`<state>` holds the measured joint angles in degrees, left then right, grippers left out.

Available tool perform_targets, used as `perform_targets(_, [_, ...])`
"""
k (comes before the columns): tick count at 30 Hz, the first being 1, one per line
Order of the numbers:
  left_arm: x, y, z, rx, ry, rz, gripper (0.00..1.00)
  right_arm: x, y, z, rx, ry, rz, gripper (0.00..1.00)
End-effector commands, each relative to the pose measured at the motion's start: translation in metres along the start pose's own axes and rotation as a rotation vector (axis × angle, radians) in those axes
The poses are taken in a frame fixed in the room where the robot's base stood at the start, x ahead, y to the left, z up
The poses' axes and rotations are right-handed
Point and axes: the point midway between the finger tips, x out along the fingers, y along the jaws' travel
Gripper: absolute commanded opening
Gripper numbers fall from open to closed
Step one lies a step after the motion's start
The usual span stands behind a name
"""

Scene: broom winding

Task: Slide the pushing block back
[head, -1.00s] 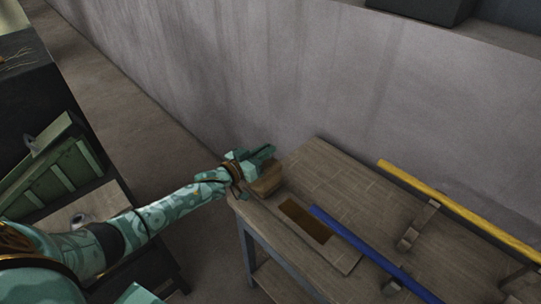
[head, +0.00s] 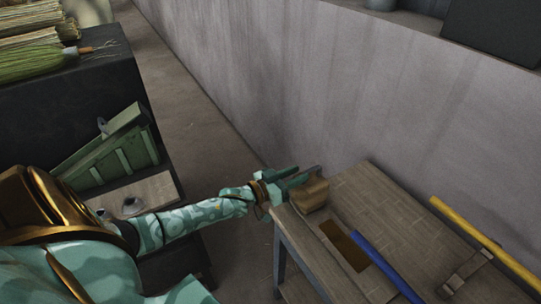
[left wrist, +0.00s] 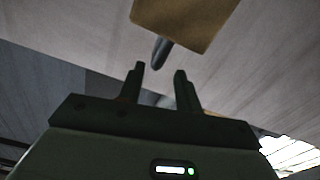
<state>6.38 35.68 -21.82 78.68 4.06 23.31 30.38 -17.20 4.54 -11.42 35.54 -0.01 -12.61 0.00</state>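The pushing block (head: 308,195) is a light-brown wooden block at the left end of the wooden table (head: 375,195), beside a dark-brown slot (head: 345,246). My left gripper (head: 303,177) is at the block's far upper side in the head view. In the left wrist view my left gripper (left wrist: 159,82) has its two fingers apart with nothing between them. The block (left wrist: 190,18) shows ahead of the fingertips there, with a dark rounded peg (left wrist: 160,53) sticking out toward the gap. I cannot tell whether a finger touches the block. My right gripper is not in view.
A blue rod (head: 385,265) and a yellow rod (head: 487,245) lie over the table at the right. A grey wall (head: 300,90) rises behind. A green crate (head: 115,155) and a dark bench (head: 75,95) with straw brooms (head: 35,55) stand left.

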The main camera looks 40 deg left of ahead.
Motion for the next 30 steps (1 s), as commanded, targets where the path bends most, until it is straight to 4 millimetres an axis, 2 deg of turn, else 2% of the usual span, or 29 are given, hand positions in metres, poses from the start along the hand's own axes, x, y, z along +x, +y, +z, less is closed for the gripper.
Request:
perform_targets(1, [-0.016,0.000,-0.001,0.000,-0.004,-0.001,0.34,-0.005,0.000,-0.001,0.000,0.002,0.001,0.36])
perform_targets(6, [-0.059,-0.001,-0.001,-0.001,-0.003,-0.001,0.34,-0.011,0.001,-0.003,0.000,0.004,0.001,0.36])
perform_targets(12, [-0.090,-0.002,-0.001,-0.001,0.000,-0.002,0.34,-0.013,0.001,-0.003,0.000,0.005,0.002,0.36])
perform_targets(17, [-0.098,-0.002,-0.001,0.000,0.001,-0.001,0.34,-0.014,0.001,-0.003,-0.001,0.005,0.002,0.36])
perform_targets(30, [-0.098,-0.002,0.000,0.000,0.001,-0.002,0.34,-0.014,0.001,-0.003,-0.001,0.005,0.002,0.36])
